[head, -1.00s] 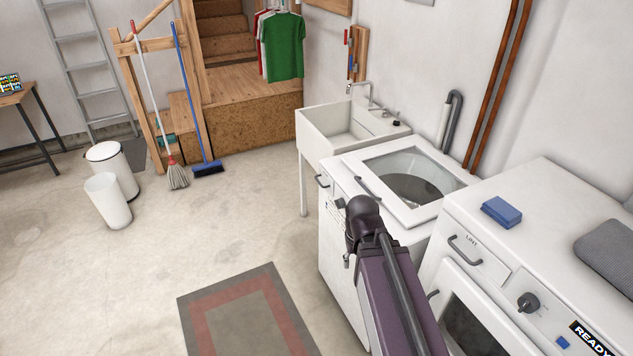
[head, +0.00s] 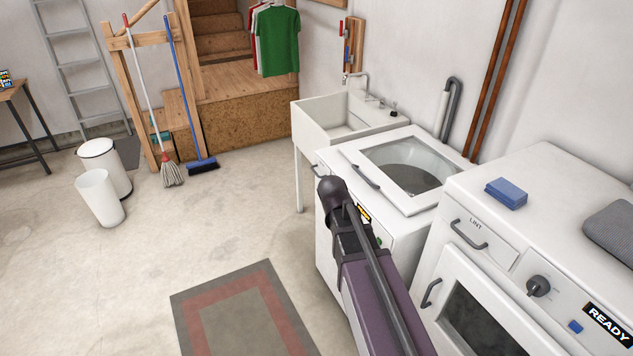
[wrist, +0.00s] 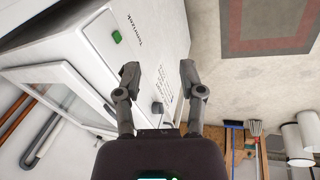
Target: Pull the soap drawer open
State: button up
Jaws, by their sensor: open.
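The soap drawer's dark handle (head: 314,170) shows at the upper left of the white washing machine's front in the head view, left of my arm. My arm covers much of that front. The washing machine (head: 398,228) also shows in the wrist view (wrist: 70,45), with a green button, a dark knob (wrist: 157,108) and printed text on its front. My gripper (wrist: 159,72) is open and empty, with its two fingers spread in front of the machine's front panel. The head view hides the fingers behind my arm.
The sink (head: 340,125) stands just beyond the washer. A rug (head: 243,315) lies on the floor at lower left. A mop, a broom and two bins stand farther back.

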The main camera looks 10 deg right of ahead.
jog(key=w+f+n+t+h+b, duration=0.1)
jog(key=w+f+b, duration=0.2)
jog(key=w, duration=0.3)
jog(key=w+f+t+h+b, duration=0.1)
jog(key=w+f+h+b, duration=0.15)
jog(key=w, duration=0.35)
jog(key=n+t+h+b, duration=0.5)
jog(key=n+t+b, duration=0.15)
jog(key=b, duration=1.45)
send_near(315, 172)
jog(key=s+a, duration=0.2)
jog(key=a, duration=0.1)
jog(key=shift+s+d+f+m+t, duration=0.15)
jog(key=shift+f+m+t, duration=0.1)
jog(key=shift+m+t, duration=0.15)
jog(key=shift+d, duration=0.1)
jog(key=b+x, duration=0.2)
jog(key=x, duration=1.1)
jog(key=shift+w+d, duration=0.3)
grip_shut()
